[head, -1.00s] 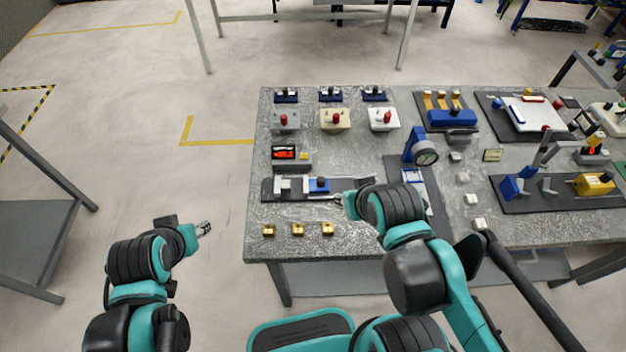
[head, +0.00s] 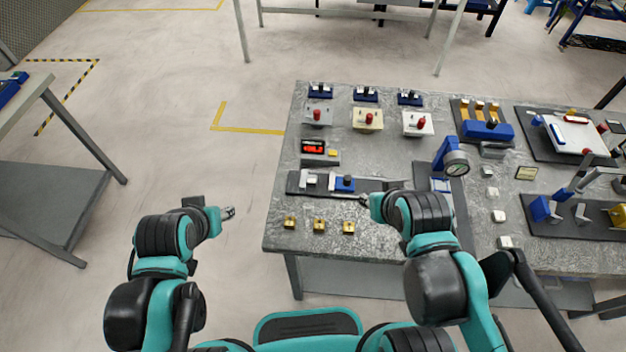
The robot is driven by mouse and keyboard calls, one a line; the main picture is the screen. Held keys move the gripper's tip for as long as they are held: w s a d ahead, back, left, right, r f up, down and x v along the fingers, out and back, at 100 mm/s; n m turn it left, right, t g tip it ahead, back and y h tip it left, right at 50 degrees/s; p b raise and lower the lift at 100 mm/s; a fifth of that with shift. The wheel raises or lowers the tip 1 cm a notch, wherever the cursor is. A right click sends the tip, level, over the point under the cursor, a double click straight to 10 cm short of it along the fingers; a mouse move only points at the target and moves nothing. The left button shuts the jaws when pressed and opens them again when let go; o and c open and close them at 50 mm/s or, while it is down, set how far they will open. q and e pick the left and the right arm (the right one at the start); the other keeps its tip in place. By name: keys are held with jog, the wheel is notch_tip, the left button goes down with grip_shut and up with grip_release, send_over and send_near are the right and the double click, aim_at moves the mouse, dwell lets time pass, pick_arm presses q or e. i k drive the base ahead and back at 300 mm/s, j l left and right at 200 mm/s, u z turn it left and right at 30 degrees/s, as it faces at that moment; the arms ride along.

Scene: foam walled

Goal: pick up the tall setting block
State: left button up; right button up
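Several small pale blocks stand in a column on the grey table (head: 390,240), right of the gauge stand: a back one (head: 487,171), a middle one (head: 491,192), one nearer (head: 498,215) and a front one (head: 505,242). I cannot tell which is the tall setting block, as heights are hard to judge from above. My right gripper (head: 366,199) is over the table, left of these blocks, by the right end of the blue-and-grey slide fixture (head: 344,184). My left gripper (head: 229,212) is off the table's left edge, over the floor. Both sets of fingertips are too small to read.
Three brass blocks (head: 319,225) sit near the front left edge. A blue gauge stand (head: 447,158) rises between my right gripper and the pale blocks. Button boxes (head: 367,119) line the back. A dark board with blue and yellow parts (head: 580,212) lies right.

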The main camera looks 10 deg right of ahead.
aim_at(311, 181)
jog(key=l+z, duration=0.95)
jog(key=j, duration=0.1)
